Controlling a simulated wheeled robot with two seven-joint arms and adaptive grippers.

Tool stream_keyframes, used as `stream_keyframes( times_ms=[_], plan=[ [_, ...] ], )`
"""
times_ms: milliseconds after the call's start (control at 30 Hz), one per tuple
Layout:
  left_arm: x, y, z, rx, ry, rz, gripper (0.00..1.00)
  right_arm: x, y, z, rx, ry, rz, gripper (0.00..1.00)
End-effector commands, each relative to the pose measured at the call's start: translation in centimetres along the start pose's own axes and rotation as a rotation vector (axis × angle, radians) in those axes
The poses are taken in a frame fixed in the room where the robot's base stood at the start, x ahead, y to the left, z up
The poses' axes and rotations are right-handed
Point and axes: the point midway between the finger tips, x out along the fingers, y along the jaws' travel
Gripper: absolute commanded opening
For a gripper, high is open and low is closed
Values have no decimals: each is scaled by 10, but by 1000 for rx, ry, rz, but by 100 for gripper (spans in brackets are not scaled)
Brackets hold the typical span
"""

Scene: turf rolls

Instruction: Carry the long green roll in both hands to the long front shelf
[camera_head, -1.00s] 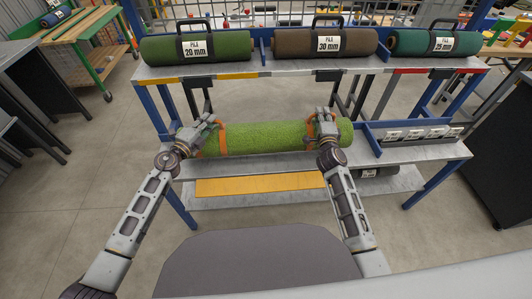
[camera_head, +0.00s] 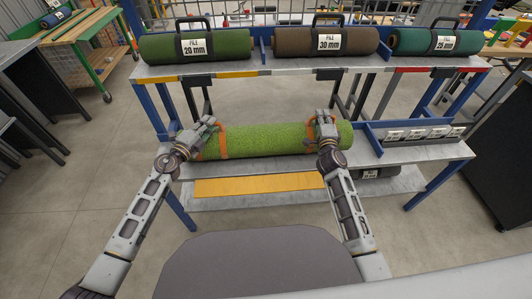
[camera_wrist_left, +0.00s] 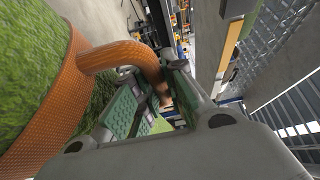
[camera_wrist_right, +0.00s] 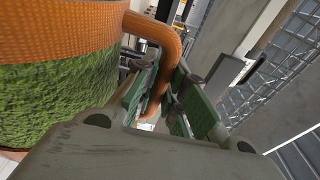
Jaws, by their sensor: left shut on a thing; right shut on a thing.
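The long green roll (camera_head: 270,140) lies level across the middle shelf (camera_head: 360,157) of the rack in the head view, with an orange strap and handle near each end. I cannot tell whether it rests on the shelf or hangs just above it. My left gripper (camera_head: 211,124) is shut on the left orange handle, which passes between its pads in the left wrist view (camera_wrist_left: 152,62). My right gripper (camera_head: 321,120) is shut on the right orange handle, also between the pads in the right wrist view (camera_wrist_right: 165,50). The roll's green turf fills the left of both wrist views.
The upper shelf (camera_head: 270,65) carries a green 20 mm roll (camera_head: 215,45), a brown 30 mm roll (camera_head: 300,42) and a teal 25 mm roll (camera_head: 425,41). A blue divider (camera_head: 372,137) stands right of the long roll. A lower shelf has a yellow panel (camera_head: 260,185).

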Motion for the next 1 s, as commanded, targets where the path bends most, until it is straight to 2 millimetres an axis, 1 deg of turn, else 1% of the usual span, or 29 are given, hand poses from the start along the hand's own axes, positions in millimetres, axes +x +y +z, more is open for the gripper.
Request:
stream_keyframes(
  times_ms=[700, 733, 867, 900, 1000],
  plan=[
    [0, 10, 0, 1, -1, -4, 0, 0, 10, 0, 0, -1, -5, 0],
    [0, 12, 0, 0, 0, 0, 15, 0, 12, 0, 0, 0, 0, 15],
    [0, 12, 0, 0, 0, 0, 32, 0, 12, 0, 0, 0, 0, 32],
    [0, 12, 0, 0, 0, 0, 34, 0, 12, 0, 0, 0, 0, 34],
    [0, 12, 0, 0, 0, 0, 34, 0, 12, 0, 0, 0, 0, 34]
  ],
)
